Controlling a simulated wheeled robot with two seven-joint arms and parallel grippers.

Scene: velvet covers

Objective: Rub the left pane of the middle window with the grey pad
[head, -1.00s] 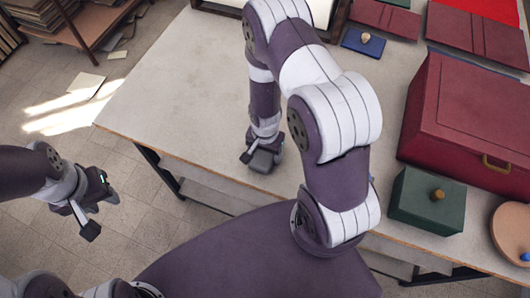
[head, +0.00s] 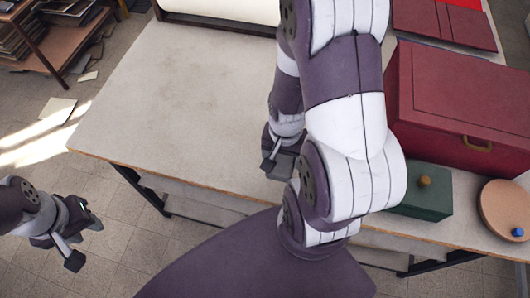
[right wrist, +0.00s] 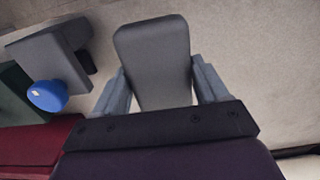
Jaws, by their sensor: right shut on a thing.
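The grey pad (right wrist: 153,60) is a flat, rounded block between the two fingers of my right gripper (right wrist: 160,80) in the right wrist view. That gripper is shut on it. In the head view my right gripper (head: 280,163) is low over the front part of the worktable, partly covered by my own arm. I cannot tell whether the pad touches the tabletop. My left gripper (head: 80,240) is open and empty over the floor, left of the table. No window or pane shows in either view.
The pale worktable (head: 170,100) is clear on its left. On its right are a large dark red box (head: 460,100), a green box (head: 425,195) and a round tan disc (head: 505,205). A grey block (right wrist: 45,50) and a blue knob (right wrist: 47,95) lie beside the pad.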

